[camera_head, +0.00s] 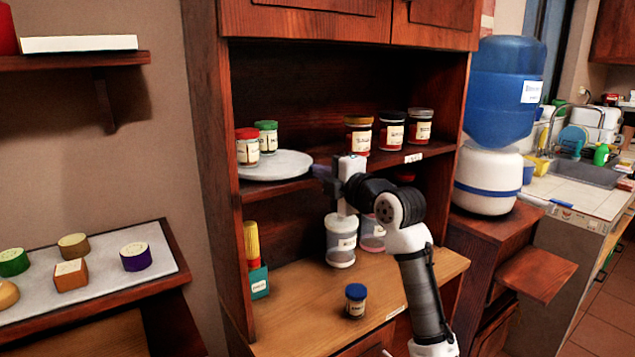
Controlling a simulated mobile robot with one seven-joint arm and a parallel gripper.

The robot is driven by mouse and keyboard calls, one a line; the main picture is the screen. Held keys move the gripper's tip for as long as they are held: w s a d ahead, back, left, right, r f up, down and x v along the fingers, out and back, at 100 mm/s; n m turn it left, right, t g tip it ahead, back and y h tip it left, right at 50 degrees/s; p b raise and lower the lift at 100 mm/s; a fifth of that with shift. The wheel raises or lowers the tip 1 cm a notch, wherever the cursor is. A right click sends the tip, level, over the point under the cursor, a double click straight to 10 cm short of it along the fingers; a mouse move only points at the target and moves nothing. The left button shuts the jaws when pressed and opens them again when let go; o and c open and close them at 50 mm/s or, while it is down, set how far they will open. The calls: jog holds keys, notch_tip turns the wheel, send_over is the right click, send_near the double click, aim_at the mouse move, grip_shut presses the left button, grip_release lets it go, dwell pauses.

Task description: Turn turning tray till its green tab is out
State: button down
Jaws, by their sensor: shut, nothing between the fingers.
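The turning tray (282,167) is a round pale grey disc on the cabinet's middle shelf at left. A red-lidded jar (247,147) and a green-lidded jar (266,137) stand on its back left part. I see no green tab on its visible rim. My gripper (318,171) is shut and empty, at the tray's right edge and pointing left. I cannot tell whether its fingertips touch the rim.
Below are a clear canister (341,240), a blue-lidded jar (355,300) and a teal holder (259,282). The cabinet's left post (217,170) stands beside the tray.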

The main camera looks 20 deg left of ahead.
jog(key=shift+w+d+b, duration=0.2)
jog(key=shift+w+b, duration=0.25)
jog(key=shift+w, duration=0.7)
